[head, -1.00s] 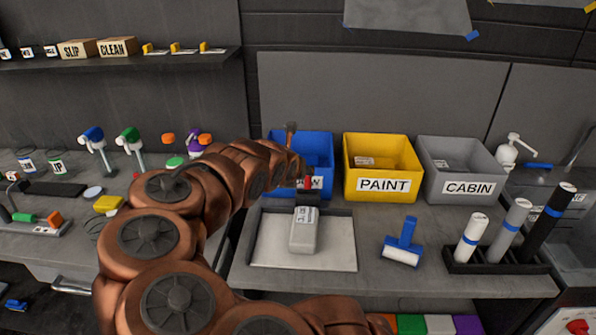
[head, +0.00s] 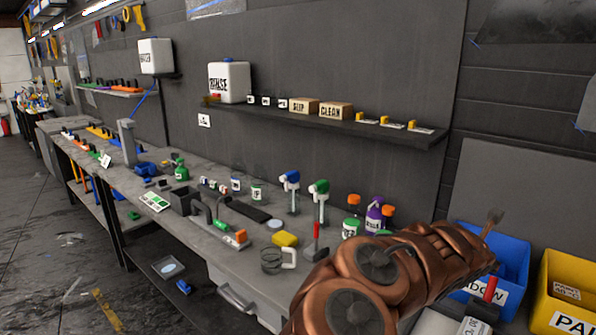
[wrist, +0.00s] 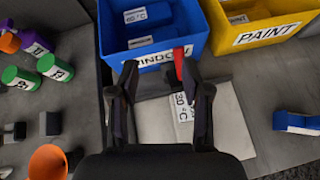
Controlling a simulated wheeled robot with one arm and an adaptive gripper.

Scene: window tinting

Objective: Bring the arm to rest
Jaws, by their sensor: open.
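My copper-coloured arm reaches from the bottom of the head view toward the blue WINDOW bin (head: 512,250). My gripper (wrist: 158,75) shows in the wrist view with its two dark fingers apart and nothing gripped between them. Its fingertips are in front of the blue bin, which also shows there (wrist: 150,35). Below the gripper is a pale tray (wrist: 228,105) on the bench. A grey block with a label (wrist: 184,108) is partly hidden behind the right finger. In the head view the gripper is only partly visible at the right.
The yellow PAINT bin (head: 572,290) stands right of the blue bin. A shelf (head: 340,128) runs along the wall.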

